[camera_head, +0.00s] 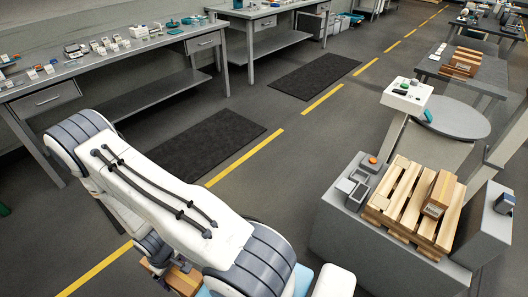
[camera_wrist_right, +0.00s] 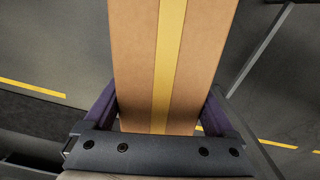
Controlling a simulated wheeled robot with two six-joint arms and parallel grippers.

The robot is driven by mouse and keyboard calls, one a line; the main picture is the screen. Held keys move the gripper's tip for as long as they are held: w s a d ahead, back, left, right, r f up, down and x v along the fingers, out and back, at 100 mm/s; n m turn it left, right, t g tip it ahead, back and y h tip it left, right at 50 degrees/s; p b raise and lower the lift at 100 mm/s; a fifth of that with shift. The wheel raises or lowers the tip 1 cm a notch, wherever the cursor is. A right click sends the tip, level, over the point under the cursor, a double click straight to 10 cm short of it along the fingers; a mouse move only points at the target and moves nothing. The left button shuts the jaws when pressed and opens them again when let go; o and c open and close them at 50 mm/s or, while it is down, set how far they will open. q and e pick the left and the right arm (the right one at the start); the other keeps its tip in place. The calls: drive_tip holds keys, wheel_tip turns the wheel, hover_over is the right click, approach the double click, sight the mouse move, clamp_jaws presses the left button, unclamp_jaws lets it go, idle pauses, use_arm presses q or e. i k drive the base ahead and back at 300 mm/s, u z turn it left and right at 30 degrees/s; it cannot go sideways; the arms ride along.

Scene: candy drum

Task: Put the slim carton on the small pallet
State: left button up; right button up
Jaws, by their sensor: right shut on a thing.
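A brown carton with a yellow tape stripe fills the middle of the right wrist view (camera_wrist_right: 190,60). My right gripper (camera_wrist_right: 160,110) is shut on it, with a dark jaw against each side. The carton's far end runs out of the frame. In the head view a brown piece (camera_head: 184,281) shows at the bottom, mostly hidden by my white arm; it looks like part of the held carton. The small wooden pallet (camera_head: 408,194) lies on a grey stand at the right, well apart from it. My left gripper is not in view.
A brown carton with a label (camera_head: 440,192) stands on the pallet's right part; slats to its left are bare. A small grey tray (camera_head: 357,187) and an orange button (camera_head: 373,160) sit beside the pallet. Workbenches (camera_head: 110,62) line the back left. Dark mats (camera_head: 208,146) lie on the floor.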

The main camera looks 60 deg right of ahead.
sight(408, 188)
drive_tip(key=z, duration=1.7)
